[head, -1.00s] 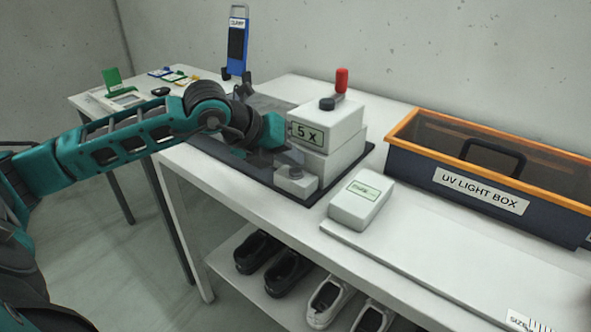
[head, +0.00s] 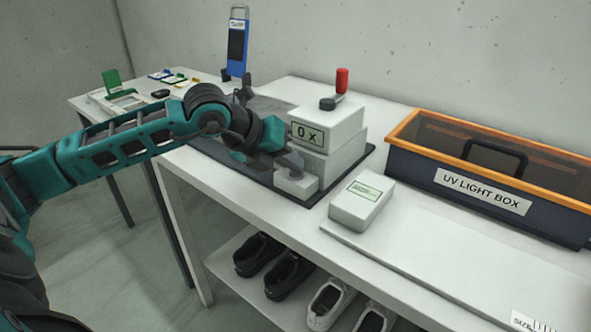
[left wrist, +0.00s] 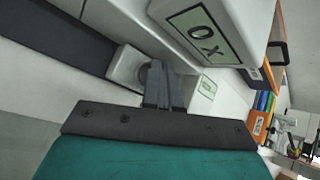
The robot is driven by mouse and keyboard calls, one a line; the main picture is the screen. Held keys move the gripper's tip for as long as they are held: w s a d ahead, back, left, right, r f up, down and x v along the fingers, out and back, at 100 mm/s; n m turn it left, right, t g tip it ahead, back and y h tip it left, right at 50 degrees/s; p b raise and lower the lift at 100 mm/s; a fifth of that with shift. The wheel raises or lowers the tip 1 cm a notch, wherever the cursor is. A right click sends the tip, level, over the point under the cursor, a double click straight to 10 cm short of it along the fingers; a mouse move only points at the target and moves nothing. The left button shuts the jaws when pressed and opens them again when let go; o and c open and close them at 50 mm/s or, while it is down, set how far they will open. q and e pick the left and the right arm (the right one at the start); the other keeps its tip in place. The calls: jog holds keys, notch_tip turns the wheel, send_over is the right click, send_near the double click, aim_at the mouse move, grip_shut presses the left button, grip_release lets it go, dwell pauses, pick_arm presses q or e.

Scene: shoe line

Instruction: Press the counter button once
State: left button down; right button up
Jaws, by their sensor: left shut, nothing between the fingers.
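The counter is a stacked white box (head: 343,130) with a dark knob and red-handled crank on top. Its display (head: 307,134) reads "0 X"; the display also shows in the left wrist view (left wrist: 201,32). A small white button block (head: 297,184) sticks out at its front foot, also in the left wrist view (left wrist: 124,66). My left gripper (head: 291,160) is shut and empty, its fingertips at the top of the block. In the left wrist view the closed fingers (left wrist: 158,72) overlap the block's edge and hide the button. My right gripper is not in view.
A small white labelled box (head: 361,201) lies right of the counter's dark mat (head: 318,196). The UV light box (head: 488,187) with orange rim stands at the right. A blue handheld device (head: 237,44) stands behind my arm. Shoes (head: 287,275) sit on the lower shelf.

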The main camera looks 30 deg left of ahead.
aim_at(290, 174)
pick_arm(q)
jog(key=shift+r+p, duration=0.45)
jog(key=shift+r, duration=0.4)
notch_tip(290, 174, up, 5)
jog(key=p, duration=0.3)
dwell(0.8)
